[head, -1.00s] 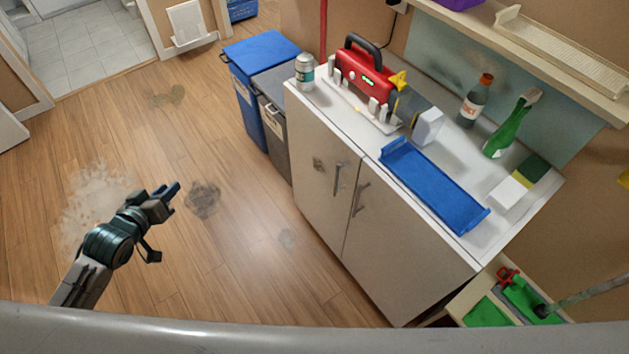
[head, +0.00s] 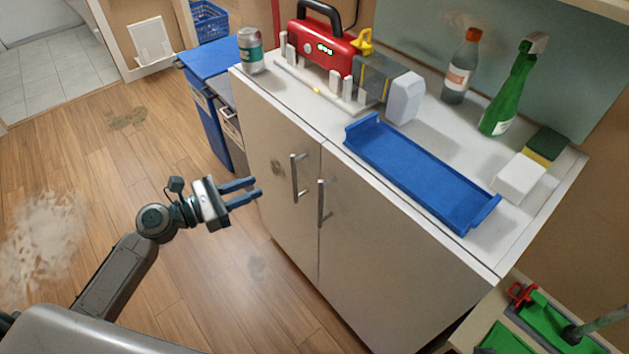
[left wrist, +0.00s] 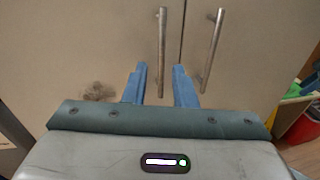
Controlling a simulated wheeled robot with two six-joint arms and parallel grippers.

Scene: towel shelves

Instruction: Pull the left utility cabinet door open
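The utility cabinet's left door (head: 275,175) is shut, with a vertical metal bar handle (head: 295,178) near its right edge and a dark smudge beside it. The right door (head: 380,255) is also shut and has its own handle (head: 320,203). My left gripper (head: 257,188) is open and empty, just left of the left handle and apart from it. In the left wrist view, the left handle (left wrist: 162,55) appears above and between the open blue fingers (left wrist: 160,85). The right handle (left wrist: 213,50) is further right. My right gripper is not in view.
The cabinet top (head: 345,135) holds a blue tray (head: 420,172), a red device (head: 320,45), a can (head: 250,50) and bottles. A blue bin (head: 208,120) stands left of the cabinet. Green containers (head: 560,325) are at lower right. The wooden floor (head: 120,180) is open at left.

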